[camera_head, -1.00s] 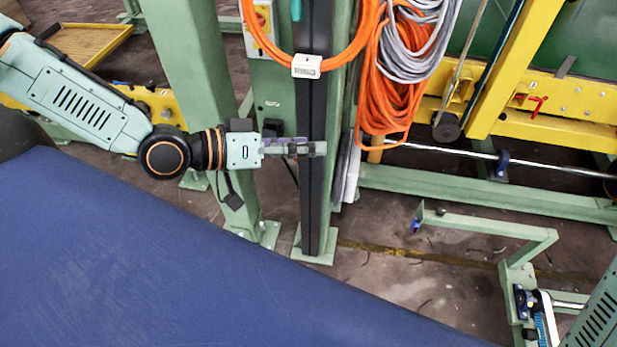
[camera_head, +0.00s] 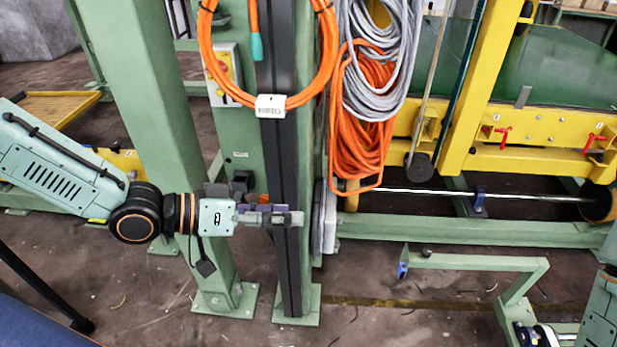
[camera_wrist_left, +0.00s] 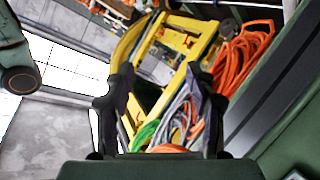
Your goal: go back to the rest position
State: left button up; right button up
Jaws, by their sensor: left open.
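My left gripper (camera_head: 285,216) is held out level in the middle of the head view, its arm (camera_head: 60,170) coming in from the left. It is open, and its fingers overlap the lower part of a dark upright rail (camera_head: 283,170); I cannot tell whether they touch it. In the left wrist view the two dark fingers of the left gripper (camera_wrist_left: 163,105) stand apart with nothing seen held between them. Part of my right arm (camera_head: 603,310) shows at the right edge; its gripper is out of view.
A green post (camera_head: 140,100) stands close beside the left arm. An orange cable loop (camera_head: 325,50) and hanging orange cable coils (camera_head: 362,130) are above and right of the gripper. A yellow frame (camera_head: 460,90) and a low green bracket (camera_head: 480,264) are on the right. Bare floor shows below.

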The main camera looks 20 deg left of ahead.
pick_arm(q)
jog(key=s+a+f+n+g+y, duration=0.3)
jog(key=f+n+y, duration=0.35)
jog(key=f, duration=0.55)
jog(key=s+f+g+y, duration=0.1)
jog(key=s+f, duration=0.2)
jog(key=s, duration=0.3)
jog(key=s+a+f+m+g+y, duration=0.1)
jog(key=s+f+g+y, duration=0.1)
jog(key=s+f, duration=0.2)
jog(key=s+f+m+g+y, duration=0.1)
jog(key=s+f+g+y, duration=0.1)
jog(key=s, duration=0.8)
jog(key=shift+s+a+f, duration=0.25)
jog(key=shift+a+f, duration=0.15)
jog(key=shift+f, duration=0.5)
